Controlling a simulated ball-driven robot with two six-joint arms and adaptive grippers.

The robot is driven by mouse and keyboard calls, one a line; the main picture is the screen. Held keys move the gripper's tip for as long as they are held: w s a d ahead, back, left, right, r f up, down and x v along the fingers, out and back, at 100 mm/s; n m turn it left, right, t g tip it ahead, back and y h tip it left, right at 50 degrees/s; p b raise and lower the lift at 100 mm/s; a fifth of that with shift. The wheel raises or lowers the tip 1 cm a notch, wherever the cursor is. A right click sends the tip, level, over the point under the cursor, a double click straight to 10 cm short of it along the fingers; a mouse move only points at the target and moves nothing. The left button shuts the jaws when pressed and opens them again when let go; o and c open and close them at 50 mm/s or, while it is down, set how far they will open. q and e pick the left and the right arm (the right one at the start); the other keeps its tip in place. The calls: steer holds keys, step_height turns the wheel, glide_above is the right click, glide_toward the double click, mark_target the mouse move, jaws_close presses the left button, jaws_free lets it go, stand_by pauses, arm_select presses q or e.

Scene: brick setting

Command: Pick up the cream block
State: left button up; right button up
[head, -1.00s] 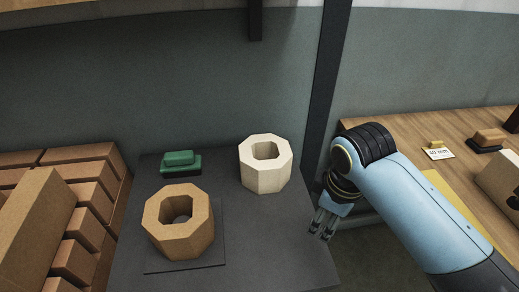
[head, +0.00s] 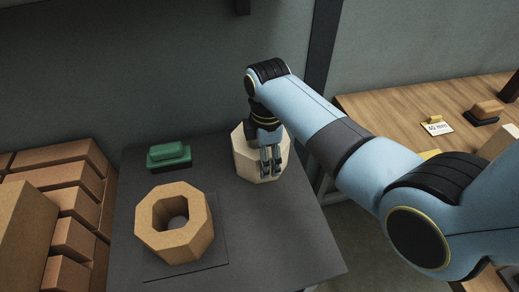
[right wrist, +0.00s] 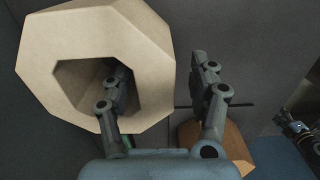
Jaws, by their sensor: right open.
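The cream block (head: 247,163) is an eight-sided ring with a hole through it, standing at the back right of the dark table. My right gripper (head: 271,168) is over it in the head view and hides part of its top and hole. In the right wrist view the cream block (right wrist: 150,60) fills the upper left. My right gripper (right wrist: 160,85) is open there, one finger over the hole and the other outside the wall. Whether the fingers touch the wall is unclear. At that view's right edge is what looks like my left gripper (right wrist: 297,130), too small to read.
A tan eight-sided ring (head: 190,245) stands on a thin dark plate (head: 215,262) at the front left of the table (head: 265,240). A green block (head: 168,155) is behind it. Brown bricks (head: 60,170) are stacked at left. A wooden bench (head: 385,105) is at right.

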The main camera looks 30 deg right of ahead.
steer(key=f+b, duration=0.1)
steer(key=f, duration=0.4)
steer(key=shift+w+f, duration=0.1)
steer(key=shift+w, duration=0.1)
steer(key=shift+c, duration=0.4)
jaws_close()
steer(key=shift+w, duration=0.1)
